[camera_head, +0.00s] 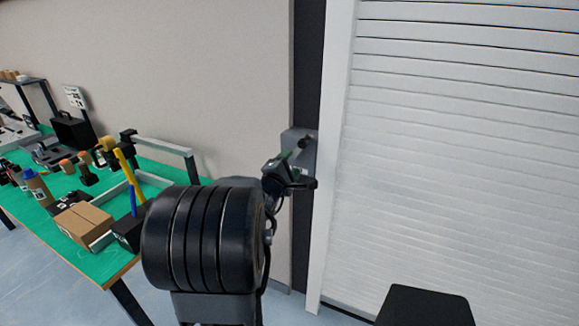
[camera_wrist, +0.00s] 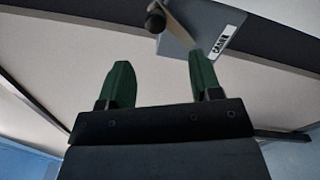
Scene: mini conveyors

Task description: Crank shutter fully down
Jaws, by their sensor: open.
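A grey crank box (camera_head: 297,137) is on the dark post left of the shutter frame. In the wrist view the crank box (camera_wrist: 203,22) carries a white label, and the crank handle with a dark knob (camera_wrist: 156,20) shows at the top. My gripper (camera_wrist: 160,80) has its two green fingers apart with nothing between them. The knob is beyond the fingertips, apart from them.
A green-topped workbench (camera_head: 112,262) stands at the left with a cardboard box (camera_head: 84,224), bottles and tools on it. A black object (camera_head: 424,306) stands at the bottom right before the shutter. The wall (camera_head: 200,70) behind my arm is bare.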

